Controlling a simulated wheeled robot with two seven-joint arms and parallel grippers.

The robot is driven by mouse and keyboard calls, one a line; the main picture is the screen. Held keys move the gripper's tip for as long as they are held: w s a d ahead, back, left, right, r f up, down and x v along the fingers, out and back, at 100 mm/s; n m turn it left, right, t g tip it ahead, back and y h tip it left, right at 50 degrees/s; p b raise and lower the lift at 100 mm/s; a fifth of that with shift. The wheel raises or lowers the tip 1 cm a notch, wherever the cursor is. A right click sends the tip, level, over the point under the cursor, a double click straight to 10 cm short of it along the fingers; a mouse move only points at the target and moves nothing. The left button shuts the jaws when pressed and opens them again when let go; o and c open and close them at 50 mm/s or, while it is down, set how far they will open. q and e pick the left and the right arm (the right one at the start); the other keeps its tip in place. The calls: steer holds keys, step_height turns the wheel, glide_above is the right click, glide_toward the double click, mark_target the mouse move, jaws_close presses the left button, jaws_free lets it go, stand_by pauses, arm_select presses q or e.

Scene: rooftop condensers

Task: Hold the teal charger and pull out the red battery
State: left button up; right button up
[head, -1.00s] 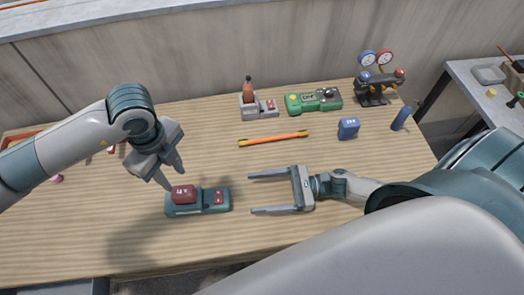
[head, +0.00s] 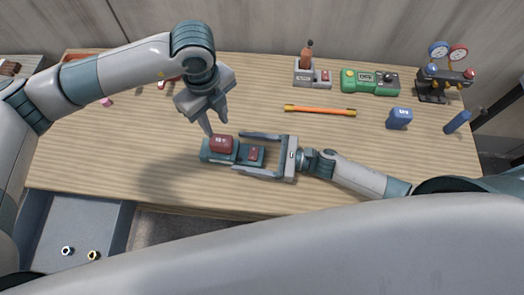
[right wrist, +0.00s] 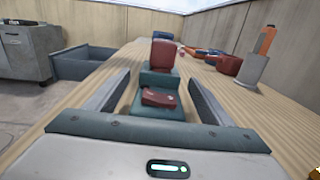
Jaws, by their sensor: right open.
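The teal charger (head: 217,159) lies on the workbench, with the red battery (head: 221,144) seated upright in its left part. In the right wrist view the charger (right wrist: 157,110) lies straight ahead, with the battery (right wrist: 163,56) at its far end. My right gripper (head: 238,152) is open, its two fingers either side of the charger's near end, where a dark red panel sits. Gaps show between fingers and charger in the right wrist view. My left gripper (head: 216,129) is open, pointing down just above and behind the battery; whether a fingertip touches it is unclear.
An orange rod (head: 320,111) lies behind the charger. A grey holder (head: 312,78), a green device (head: 370,82), a gauge set (head: 445,85) and a blue block (head: 398,118) stand at the back and right. An open grey drawer (head: 75,235) is at lower left.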

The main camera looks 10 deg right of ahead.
mark_target(232, 153)
steer(key=shift+x, duration=1.4)
steer(key=c, duration=1.2)
arm_select(q)
steer(key=shift+o, duration=0.9)
arm_select(e)
steer(key=c, duration=0.3)
arm_select(q)
steer(key=o, duration=0.4)
steer(key=n, duration=0.2)
steer(key=a+r+n+h, duration=0.1)
steer(key=n, duration=0.3)
steer(key=shift+w+a+r+n+g+h, duration=0.15)
steer(key=shift+a+r+n+g+h, duration=0.15)
steer(key=shift+a, duration=0.05)
